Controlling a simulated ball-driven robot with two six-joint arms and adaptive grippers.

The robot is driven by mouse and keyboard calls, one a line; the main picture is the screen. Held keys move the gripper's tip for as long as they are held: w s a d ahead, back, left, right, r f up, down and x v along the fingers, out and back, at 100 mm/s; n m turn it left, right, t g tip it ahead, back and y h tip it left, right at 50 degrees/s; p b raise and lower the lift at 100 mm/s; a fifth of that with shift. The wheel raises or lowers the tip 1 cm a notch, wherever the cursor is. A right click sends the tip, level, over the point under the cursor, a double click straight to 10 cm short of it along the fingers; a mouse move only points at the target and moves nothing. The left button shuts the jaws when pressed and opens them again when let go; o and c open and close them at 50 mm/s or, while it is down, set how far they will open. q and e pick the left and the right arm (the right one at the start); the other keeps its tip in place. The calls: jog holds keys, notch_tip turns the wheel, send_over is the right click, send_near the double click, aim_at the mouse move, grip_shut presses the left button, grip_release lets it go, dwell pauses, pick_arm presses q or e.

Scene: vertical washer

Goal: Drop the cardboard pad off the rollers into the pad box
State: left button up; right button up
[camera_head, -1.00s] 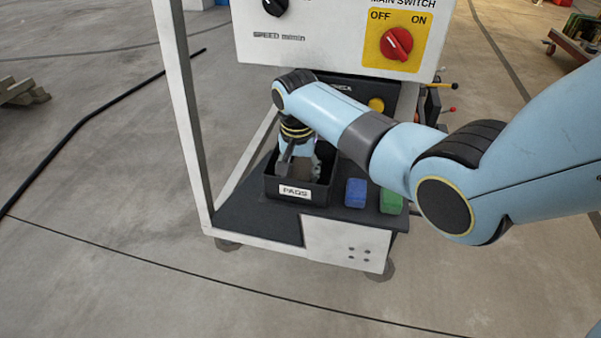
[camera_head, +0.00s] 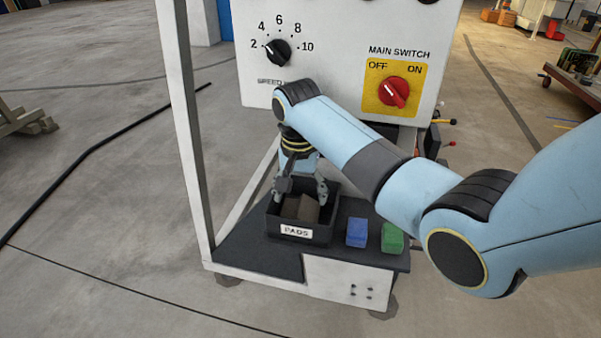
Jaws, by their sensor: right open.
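The pad box (camera_head: 296,233) is a black open bin with a white PADS label, standing on the cart's dark lower shelf. A brown cardboard pad (camera_head: 303,208) lies tilted inside the box. My right gripper (camera_head: 305,198) is just above the box, pointing down, with its fingers spread apart. The pad sits below and between the fingers, and the gripper does not hold it. The rollers are not visible in this view. My left gripper is not in view.
A blue block (camera_head: 357,232) and a green block (camera_head: 392,237) stand on the shelf (camera_head: 260,255) right of the box. The control panel (camera_head: 330,90) with its red main switch (camera_head: 394,92) is above. A white cart post (camera_head: 187,130) rises at left.

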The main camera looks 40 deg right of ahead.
jog(key=r, duration=0.5)
jog(key=shift+s+a+r, duration=0.15)
jog(key=shift+a, duration=0.05)
jog(key=s+a+f+n, duration=0.1)
jog(key=s+f+n, duration=0.25)
jog(key=s, duration=0.75)
jog(key=s+a+r+n+t, duration=0.1)
jog(key=s+r+n, duration=0.25)
jog(key=s, duration=0.45)
jog(key=s+a+r+n+t, duration=0.2)
jog(key=s+r+n, duration=0.15)
jog(key=s, duration=0.45)
jog(key=s+d+f+g+b, duration=0.1)
jog(key=s+d+f+b, duration=0.1)
jog(key=f, duration=1.4)
jog(key=s+d+f+g+b, duration=0.1)
jog(key=f+b, duration=0.1)
jog(key=f, duration=1.5)
jog(key=s+f+b, duration=0.3)
jog(key=s+f, duration=1.4)
jog(key=shift+s+d+g, duration=0.35)
jog(key=shift+d+g, duration=0.05)
jog(key=shift+d, duration=0.05)
